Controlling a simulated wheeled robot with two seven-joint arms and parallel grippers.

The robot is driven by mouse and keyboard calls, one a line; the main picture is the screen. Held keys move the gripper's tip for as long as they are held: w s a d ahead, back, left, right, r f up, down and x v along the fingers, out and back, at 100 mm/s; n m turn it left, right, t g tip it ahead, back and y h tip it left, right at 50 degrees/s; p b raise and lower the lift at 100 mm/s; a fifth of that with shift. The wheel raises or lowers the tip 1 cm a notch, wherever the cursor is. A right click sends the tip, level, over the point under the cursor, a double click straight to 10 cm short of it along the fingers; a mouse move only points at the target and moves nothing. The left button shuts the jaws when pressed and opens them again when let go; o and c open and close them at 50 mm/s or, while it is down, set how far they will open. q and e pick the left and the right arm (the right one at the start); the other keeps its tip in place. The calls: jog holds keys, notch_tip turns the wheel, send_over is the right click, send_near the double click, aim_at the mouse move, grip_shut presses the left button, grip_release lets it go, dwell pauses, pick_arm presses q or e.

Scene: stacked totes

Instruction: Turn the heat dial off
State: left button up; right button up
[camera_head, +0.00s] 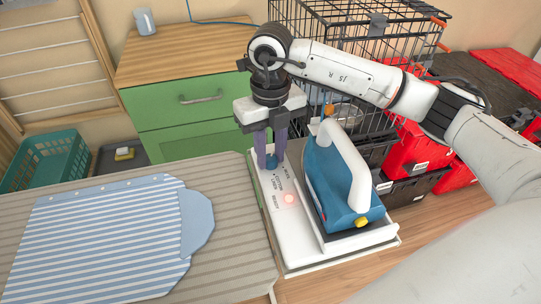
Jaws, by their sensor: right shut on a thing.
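The heat dial (272,161) is a small blue knob on the white iron station (296,248), beside printed setting labels. My right gripper (271,162) points down over it with its purple fingers shut on the dial, which they partly hide. An orange-red light (289,199) glows on the panel in front of the dial. A blue iron (336,185) with a white handle and a yellow knob rests on the station, just right of the gripper. My left gripper is not in view.
A striped shirt (110,235) lies on the ironing board (235,200) at left. A green drawer cabinet (185,95) stands behind. A black wire cage (345,45) and red and black totes (412,150) stand behind and right. A teal basket (50,160) sits at far left.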

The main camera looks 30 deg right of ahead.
aim_at(270, 158)
jog(key=n+b, duration=0.2)
jog(key=n, duration=0.4)
jog(key=shift+n, duration=0.4)
dwell(0.3)
jog(key=o, duration=1.1)
jog(key=shift+c, duration=0.2)
jog(key=shift+r, duration=0.1)
notch_tip(270, 158, up, 10)
jog(key=shift+r, duration=0.1)
